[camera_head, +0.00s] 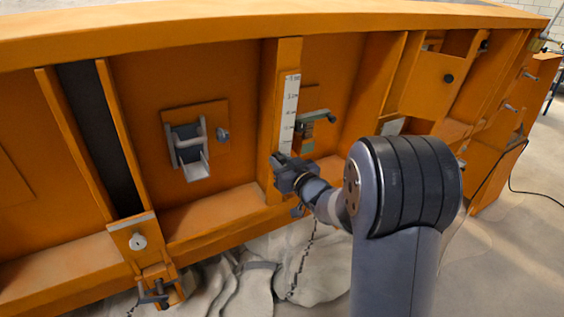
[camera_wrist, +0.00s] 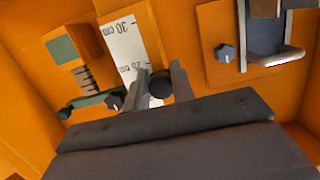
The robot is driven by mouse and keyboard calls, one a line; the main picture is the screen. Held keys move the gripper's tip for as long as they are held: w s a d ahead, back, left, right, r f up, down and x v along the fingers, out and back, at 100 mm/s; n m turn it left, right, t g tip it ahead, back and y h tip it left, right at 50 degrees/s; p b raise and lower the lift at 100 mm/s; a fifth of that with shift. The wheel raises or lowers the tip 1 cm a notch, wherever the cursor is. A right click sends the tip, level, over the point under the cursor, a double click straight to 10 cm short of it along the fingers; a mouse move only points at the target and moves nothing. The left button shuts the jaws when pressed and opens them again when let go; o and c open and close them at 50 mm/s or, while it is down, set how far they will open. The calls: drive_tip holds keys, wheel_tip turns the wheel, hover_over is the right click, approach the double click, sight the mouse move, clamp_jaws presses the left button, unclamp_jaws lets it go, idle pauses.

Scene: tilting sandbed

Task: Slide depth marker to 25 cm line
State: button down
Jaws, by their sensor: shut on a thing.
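A white depth scale (camera_head: 290,100) is fixed to an orange upright post on the side of the sandbed. In the wrist view the scale (camera_wrist: 122,47) shows 30 cm and 25 cm labels. A dark round knob (camera_wrist: 160,88), apparently the depth marker, sits on the scale close to the 25 cm label. My gripper (camera_wrist: 157,86) is shut on this knob, one finger on each side. In the head view my gripper (camera_head: 284,172) is at the scale's lower end and hides the marker. The exact line under the marker is hidden by the fingers.
A green handle (camera_wrist: 92,102) with a dark end lies beside the scale. A grey metal latch (camera_head: 188,145) on an orange plate is left of the post. Orange ribs (camera_head: 395,85) stand to the right. Pale rocks or sand (camera_head: 290,265) lie below the bed.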

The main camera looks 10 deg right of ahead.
drive_tip(key=shift+w+a+f+b, duration=0.1)
drive_tip(key=shift+f+b, duration=0.25)
drive_tip(key=shift+f, duration=0.6)
drive_tip(key=c, duration=1.2)
unclamp_jaws()
drive_tip(key=shift+c, duration=0.2)
drive_tip(key=shift+r, duration=0.1)
drive_tip(key=b+v, duration=0.1)
drive_tip(key=v, duration=0.9)
drive_tip(key=shift+s, duration=0.4)
